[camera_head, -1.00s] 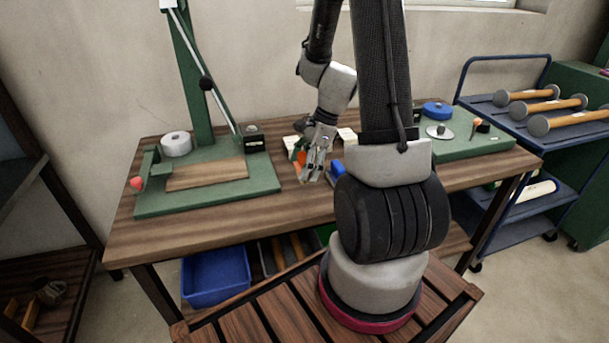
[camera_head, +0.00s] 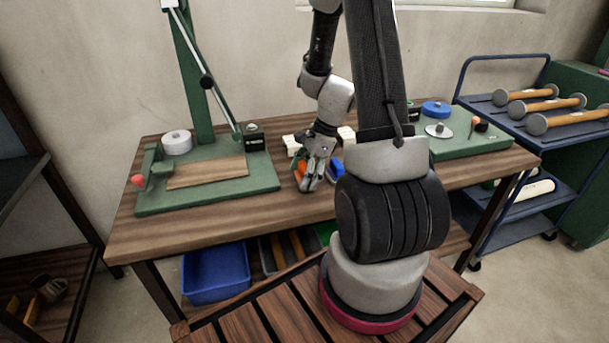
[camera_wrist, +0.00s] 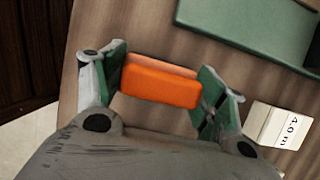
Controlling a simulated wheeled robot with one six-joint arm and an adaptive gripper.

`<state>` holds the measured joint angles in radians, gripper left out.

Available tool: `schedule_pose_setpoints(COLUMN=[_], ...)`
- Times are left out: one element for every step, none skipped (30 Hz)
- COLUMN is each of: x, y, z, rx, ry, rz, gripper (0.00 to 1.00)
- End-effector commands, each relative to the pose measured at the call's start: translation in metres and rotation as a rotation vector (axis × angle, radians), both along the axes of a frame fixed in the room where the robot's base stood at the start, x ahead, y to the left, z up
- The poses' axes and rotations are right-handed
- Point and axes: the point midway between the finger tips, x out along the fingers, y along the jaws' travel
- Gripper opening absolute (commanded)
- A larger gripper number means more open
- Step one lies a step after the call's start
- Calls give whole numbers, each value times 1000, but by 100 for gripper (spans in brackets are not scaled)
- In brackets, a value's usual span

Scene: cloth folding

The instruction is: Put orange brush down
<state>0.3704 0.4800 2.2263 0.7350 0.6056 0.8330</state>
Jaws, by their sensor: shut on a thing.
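The orange brush (camera_wrist: 160,84) is held across between the two green-padded fingers of my gripper (camera_wrist: 162,92) in the wrist view. Both fingers touch its ends. In the head view my gripper (camera_head: 310,184) is low over the wooden table (camera_head: 230,222), near its middle, and only a small orange part of the brush (camera_head: 300,170) shows beside the fingers. I cannot tell whether the brush touches the tabletop.
A green-based press (camera_head: 262,180) stands to the left. A blue object (camera_head: 337,168) and pale blocks (camera_head: 292,143) lie close by; one block marked "4.0 m" (camera_wrist: 278,125) shows in the wrist view. A green board (camera_head: 475,142) is at right. The front strip of table is clear.

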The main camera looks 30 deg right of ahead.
Motion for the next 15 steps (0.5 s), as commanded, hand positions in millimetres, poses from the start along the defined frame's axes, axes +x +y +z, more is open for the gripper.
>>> schedule_pose_setpoints(x=[0, 0, 0, 0, 0, 0, 0, 0, 0, 0, 0, 0, 0, 0, 0], y=[0, 0, 0, 0, 0, 0, 0, 0, 0, 0, 0, 0, 0, 0, 0], z=[-4, -5, -5, -5, -5, -5, -5, -5, -5, -6, -6, -8, -8, -7, -7], rx=[0, -1, -1, -1, -1, -1, -1, -1, -1, -1, -1, -1, -1, -1, -1], ry=[1, 0, -1, -1, -1, -1, -1, -1, -1, -1, -1, -1, -1, -1, -1], rz=[-2, -1, -1, -1, -1, -1, -1, -1, -1, -1, 0, 0, 1, 1, 1], gripper=[42, 42, 42, 42, 42, 42, 42, 42, 42, 42, 42, 42, 75, 80, 87])
